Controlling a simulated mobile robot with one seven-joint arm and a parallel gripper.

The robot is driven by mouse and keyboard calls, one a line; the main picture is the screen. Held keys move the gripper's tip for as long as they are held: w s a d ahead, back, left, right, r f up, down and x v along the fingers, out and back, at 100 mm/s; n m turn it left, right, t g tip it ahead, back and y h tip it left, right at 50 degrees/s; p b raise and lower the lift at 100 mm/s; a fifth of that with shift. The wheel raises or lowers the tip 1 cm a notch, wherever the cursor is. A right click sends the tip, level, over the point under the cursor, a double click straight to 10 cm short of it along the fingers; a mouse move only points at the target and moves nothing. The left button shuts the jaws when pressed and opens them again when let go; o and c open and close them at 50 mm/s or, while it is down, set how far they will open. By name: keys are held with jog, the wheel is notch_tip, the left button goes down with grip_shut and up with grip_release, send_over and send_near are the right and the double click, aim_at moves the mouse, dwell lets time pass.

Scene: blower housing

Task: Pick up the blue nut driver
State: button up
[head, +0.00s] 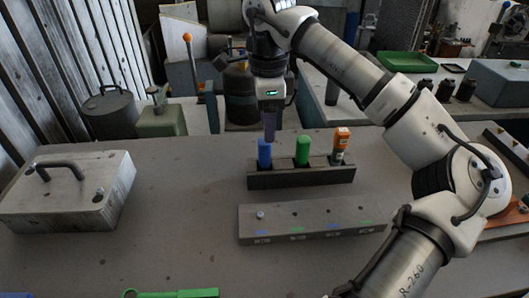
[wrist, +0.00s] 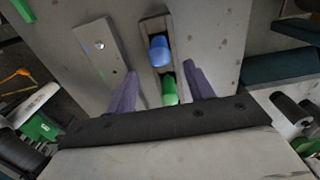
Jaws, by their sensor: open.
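The blue nut driver (head: 264,153) stands upright at the left end of a dark holder (head: 300,178) on the grey bench. A green driver (head: 302,150) stands in the middle and an orange tool (head: 341,143) at the right end. My gripper (head: 270,138) is above the blue driver, pointing down, its fingers near the handle's top. In the wrist view, the open purple fingers (wrist: 163,90) have the blue handle (wrist: 159,48) ahead of them. The green handle (wrist: 169,88) appears between them. I see nothing held.
A grey block with holes and coloured labels (head: 310,221) lies in front of the holder. A metal box lid with a handle (head: 68,192) is at the left. A green wrench (head: 170,293) lies at the front edge. The bench between is clear.

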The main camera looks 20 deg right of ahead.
aim_at(265, 145)
jog(key=shift+w+a+f+p, duration=0.15)
jog(key=shift+f+p, duration=0.3)
jog(key=shift+f, duration=1.25)
jog(key=shift+a+f+p, duration=0.2)
jog(key=shift+f+p, duration=0.2)
jog(key=shift+f, duration=1.25)
grip_shut()
